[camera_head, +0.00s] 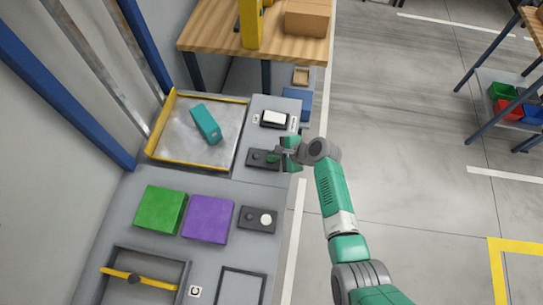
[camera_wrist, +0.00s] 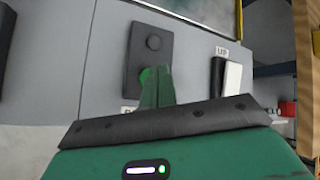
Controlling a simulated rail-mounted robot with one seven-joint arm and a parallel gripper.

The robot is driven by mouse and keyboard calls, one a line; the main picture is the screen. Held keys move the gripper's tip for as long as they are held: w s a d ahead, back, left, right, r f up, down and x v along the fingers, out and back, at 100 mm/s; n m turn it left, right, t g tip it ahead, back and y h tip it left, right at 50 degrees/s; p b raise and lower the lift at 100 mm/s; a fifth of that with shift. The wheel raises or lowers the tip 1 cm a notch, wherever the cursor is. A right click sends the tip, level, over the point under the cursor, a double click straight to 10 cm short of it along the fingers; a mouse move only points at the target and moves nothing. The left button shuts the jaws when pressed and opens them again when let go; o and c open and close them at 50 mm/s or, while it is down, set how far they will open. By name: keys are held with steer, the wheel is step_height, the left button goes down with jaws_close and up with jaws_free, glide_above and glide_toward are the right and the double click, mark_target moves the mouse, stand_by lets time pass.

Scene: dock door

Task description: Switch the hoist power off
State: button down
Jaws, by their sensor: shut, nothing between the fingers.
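My gripper (camera_head: 283,157) is shut and empty, with its fingertips at a dark two-button control box (camera_head: 256,158) on the grey panel. I cannot read which control is the hoist power.
Another dark box with a white round knob (camera_head: 259,219) sits nearer on the panel. Green (camera_head: 160,209) and purple (camera_head: 208,219) blocks lie left of it. A yellow-edged tray (camera_head: 176,126) holds a teal object (camera_head: 206,124). A wooden table (camera_head: 205,28) stands behind.

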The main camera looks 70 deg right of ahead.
step_height(320, 180, up, 6)
steer(key=p, duration=0.6)
stand_by(0.4)
